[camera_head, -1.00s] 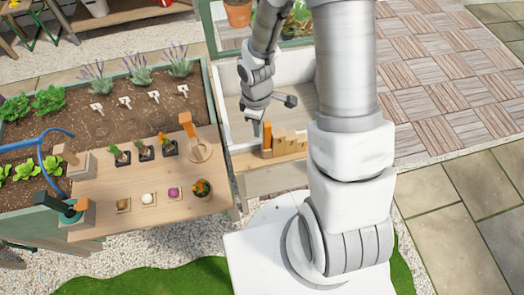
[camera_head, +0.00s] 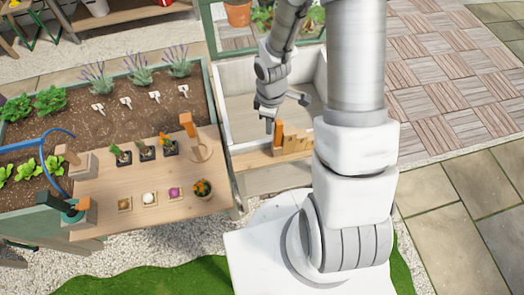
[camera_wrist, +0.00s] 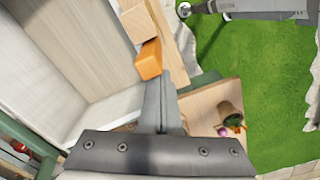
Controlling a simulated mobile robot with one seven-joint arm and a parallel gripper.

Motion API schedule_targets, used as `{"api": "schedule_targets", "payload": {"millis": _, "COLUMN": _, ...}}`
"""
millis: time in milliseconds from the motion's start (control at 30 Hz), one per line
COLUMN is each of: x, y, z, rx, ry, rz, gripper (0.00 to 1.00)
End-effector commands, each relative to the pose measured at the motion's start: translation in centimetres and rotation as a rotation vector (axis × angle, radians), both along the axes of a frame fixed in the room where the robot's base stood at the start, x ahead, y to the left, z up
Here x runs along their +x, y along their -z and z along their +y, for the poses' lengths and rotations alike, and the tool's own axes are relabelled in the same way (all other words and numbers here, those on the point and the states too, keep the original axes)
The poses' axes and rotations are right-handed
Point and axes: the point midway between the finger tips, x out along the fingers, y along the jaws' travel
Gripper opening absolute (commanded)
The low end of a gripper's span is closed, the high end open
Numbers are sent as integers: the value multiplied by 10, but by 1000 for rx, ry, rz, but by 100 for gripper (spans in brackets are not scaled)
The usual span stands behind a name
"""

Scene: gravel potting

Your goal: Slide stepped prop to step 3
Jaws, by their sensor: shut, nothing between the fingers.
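The stepped prop (camera_head: 297,143) is a light wooden block with steps, on the front ledge of the white-walled box. An orange upright piece (camera_head: 278,134) stands at its left end. In the wrist view the orange piece (camera_wrist: 149,60) is just beyond the fingers, with a pale wooden block (camera_wrist: 139,22) behind it. My gripper (camera_head: 269,128) points down, immediately left of the orange piece; its fingers (camera_wrist: 164,78) are shut and empty. They look very close to the orange piece or against it; exact contact is unclear. My arm's column hides the area right of the prop.
The open white box (camera_head: 240,112) lies behind the ledge (camera_head: 250,161). To the left, a wooden table (camera_head: 110,187) holds small pots, blocks and an upright orange-handled tool (camera_head: 188,125). A planting bed (camera_head: 60,130) is behind it. Paving lies at right.

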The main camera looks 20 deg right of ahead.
Motion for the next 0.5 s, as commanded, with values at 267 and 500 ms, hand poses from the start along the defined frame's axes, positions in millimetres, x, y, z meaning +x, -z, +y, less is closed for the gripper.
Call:
{"api": "schedule_targets", "payload": {"millis": 267, "x": -1, "y": 0, "z": -11, "rx": 0, "ry": 2, "rz": 1, "gripper": 0}}
{"api": "schedule_targets", "payload": {"millis": 500, "x": -1, "y": 0, "z": -19, "rx": 0, "ry": 2, "rz": 1, "gripper": 0}}
